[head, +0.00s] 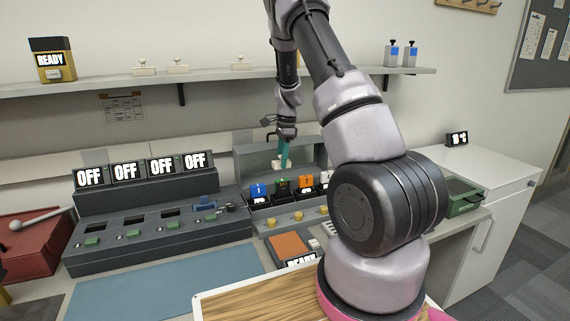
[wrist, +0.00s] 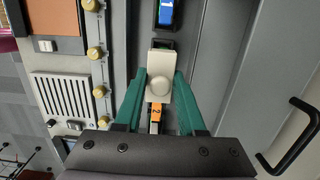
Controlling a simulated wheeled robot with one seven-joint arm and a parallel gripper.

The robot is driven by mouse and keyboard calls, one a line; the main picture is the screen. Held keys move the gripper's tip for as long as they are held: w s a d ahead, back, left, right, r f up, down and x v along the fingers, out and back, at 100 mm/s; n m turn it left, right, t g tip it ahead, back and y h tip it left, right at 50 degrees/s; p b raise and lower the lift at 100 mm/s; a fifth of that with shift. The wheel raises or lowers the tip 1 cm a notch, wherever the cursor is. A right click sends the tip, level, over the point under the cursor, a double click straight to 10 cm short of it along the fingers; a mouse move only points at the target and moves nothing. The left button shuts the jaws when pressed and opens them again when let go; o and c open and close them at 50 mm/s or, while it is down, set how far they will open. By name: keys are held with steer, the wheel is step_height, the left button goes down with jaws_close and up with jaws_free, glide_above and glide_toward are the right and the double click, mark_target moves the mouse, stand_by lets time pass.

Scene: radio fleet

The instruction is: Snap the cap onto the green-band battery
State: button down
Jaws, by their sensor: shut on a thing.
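My gripper (head: 281,160) hangs above the battery row at the back of the bench. In the wrist view its teal fingers (wrist: 160,88) are shut on a cream cap (wrist: 159,72) with a round knob. The green-band battery (head: 283,188) stands in the row between the blue one (head: 258,191) and the orange one (head: 306,184). In the wrist view only a green sliver (wrist: 163,44) shows past the cap's far edge, and the rest is hidden. The cap appears above the row, apart from the batteries in the head view.
The orange battery also shows below the cap in the wrist view (wrist: 157,114). A white battery (head: 325,179) ends the row. Yellow knobs (head: 297,216) line the front panel. A charger with several OFF displays (head: 162,222) stands left. A blue mat (head: 165,283) is clear.

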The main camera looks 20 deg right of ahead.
mark_target(282, 180)
steer(key=shift+w+d, duration=0.25)
steer(key=shift+d, duration=0.05)
steer(key=shift+f, duration=2.6)
steer(key=shift+f, duration=1.15)
stand_by(1.2)
jaws_free()
stand_by(0.5)
steer(key=shift+r, duration=3.5)
